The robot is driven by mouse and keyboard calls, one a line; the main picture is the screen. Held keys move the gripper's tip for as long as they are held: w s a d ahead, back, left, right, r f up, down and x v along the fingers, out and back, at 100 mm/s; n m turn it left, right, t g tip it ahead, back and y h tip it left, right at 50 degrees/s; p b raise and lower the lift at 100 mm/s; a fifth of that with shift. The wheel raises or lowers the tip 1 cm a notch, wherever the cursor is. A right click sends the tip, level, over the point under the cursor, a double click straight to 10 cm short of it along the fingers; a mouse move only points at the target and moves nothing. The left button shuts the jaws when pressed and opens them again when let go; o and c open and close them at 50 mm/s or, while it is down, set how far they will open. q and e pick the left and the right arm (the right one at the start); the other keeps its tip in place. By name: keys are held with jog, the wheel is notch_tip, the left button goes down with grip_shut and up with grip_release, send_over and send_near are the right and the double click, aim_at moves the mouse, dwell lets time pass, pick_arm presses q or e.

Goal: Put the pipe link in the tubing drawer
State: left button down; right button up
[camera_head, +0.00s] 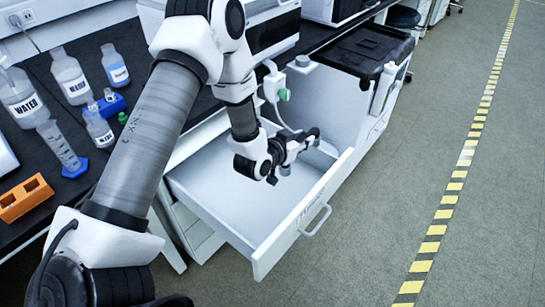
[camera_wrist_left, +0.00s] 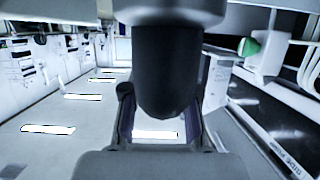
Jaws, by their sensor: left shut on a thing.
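The open tubing drawer (camera_head: 275,247) is pulled out from under the bench in the head view, with a pale, bare floor and a handle on its front. My left gripper (camera_head: 300,150) is over the drawer's inside, towards its right side. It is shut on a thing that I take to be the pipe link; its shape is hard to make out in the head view. In the left wrist view a large dark rounded body (camera_wrist_left: 166,75) fills the middle, and I cannot tell if it is the link. My right gripper is out of view.
Bottles (camera_head: 70,75), a blue-footed cylinder (camera_head: 60,148) and an orange rack (camera_head: 24,198) stand on the dark bench at left. A white device with a green knob (camera_head: 284,94) is behind the gripper. The floor at right is clear.

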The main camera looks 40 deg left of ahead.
pick_arm(q)
jog(key=s+a+f, duration=0.3)
jog(key=s+f, duration=0.1)
jog(key=s, duration=0.3)
jog(key=shift+a+f, duration=0.2)
jog(key=shift+a, duration=0.05)
jog(key=shift+s, duration=0.1)
jog(key=shift+f+b, duration=0.6)
jog(key=c, duration=0.9)
grip_release()
jog(key=shift+r, duration=0.1)
